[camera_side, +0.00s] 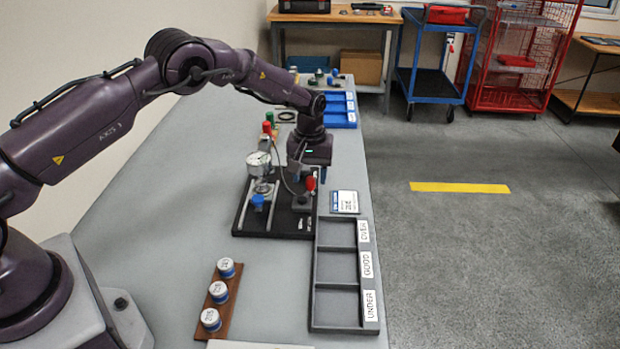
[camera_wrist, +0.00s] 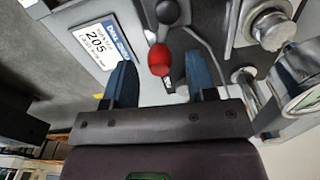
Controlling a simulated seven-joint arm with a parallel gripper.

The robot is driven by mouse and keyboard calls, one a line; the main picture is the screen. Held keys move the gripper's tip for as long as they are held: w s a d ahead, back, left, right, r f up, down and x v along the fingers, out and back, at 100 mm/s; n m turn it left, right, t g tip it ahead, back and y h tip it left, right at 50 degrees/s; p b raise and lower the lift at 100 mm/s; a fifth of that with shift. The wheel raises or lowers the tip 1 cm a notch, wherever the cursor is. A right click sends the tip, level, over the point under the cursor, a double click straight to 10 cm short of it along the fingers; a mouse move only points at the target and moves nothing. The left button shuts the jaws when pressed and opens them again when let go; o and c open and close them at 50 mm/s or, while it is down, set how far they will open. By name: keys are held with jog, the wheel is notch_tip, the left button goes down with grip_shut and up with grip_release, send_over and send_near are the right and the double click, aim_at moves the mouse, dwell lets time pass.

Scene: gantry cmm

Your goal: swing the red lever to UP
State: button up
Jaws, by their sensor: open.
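The red lever shows in the side view as a red knob (camera_side: 310,183) standing over a dark block on the black fixture plate (camera_side: 245,222). In the wrist view its red knob (camera_wrist: 160,58) sits between my two blue fingers, on a short stem from a dark pivot (camera_wrist: 168,14). My gripper (camera_side: 308,170) is over the right part of the plate. In the wrist view my gripper (camera_wrist: 162,82) is open, with a gap on both sides of the knob. Whether the fingers reach down to the knob's height I cannot tell. No UP marking is readable.
A dial gauge (camera_side: 259,163) stands left of the lever, close to my gripper. A label card (camera_side: 344,202) lies to the right. A three-compartment tray (camera_side: 315,268) is in front, and a brown rack (camera_side: 216,305) with three round parts is at front left. Blue bins (camera_side: 341,108) are behind.

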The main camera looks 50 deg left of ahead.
aim_at(310, 177)
notch_tip(310, 177, up, 11)
jog(key=shift+r, duration=0.2)
dwell(0.3)
jog(key=s+d+r+m+t, duration=0.1)
jog(key=s+r, duration=0.4)
jog(key=s, duration=0.6)
jog(key=s+d+r+m+t, duration=0.2)
jog(key=s+r+m, duration=0.2)
jog(key=s, duration=0.8)
jog(key=s+d+r+m+t, duration=0.1)
jog(key=s+r+m+t, duration=0.1)
jog(key=s+r, duration=0.6)
jog(key=s+m, duration=0.1)
jog(key=s, duration=0.2)
jog(key=shift+s+d+r+t, duration=0.2)
jog(key=shift+s+d+t, duration=0.1)
jog(key=shift+s, duration=0.1)
jog(key=shift+o, duration=0.3)
jog(key=shift+f, duration=0.1)
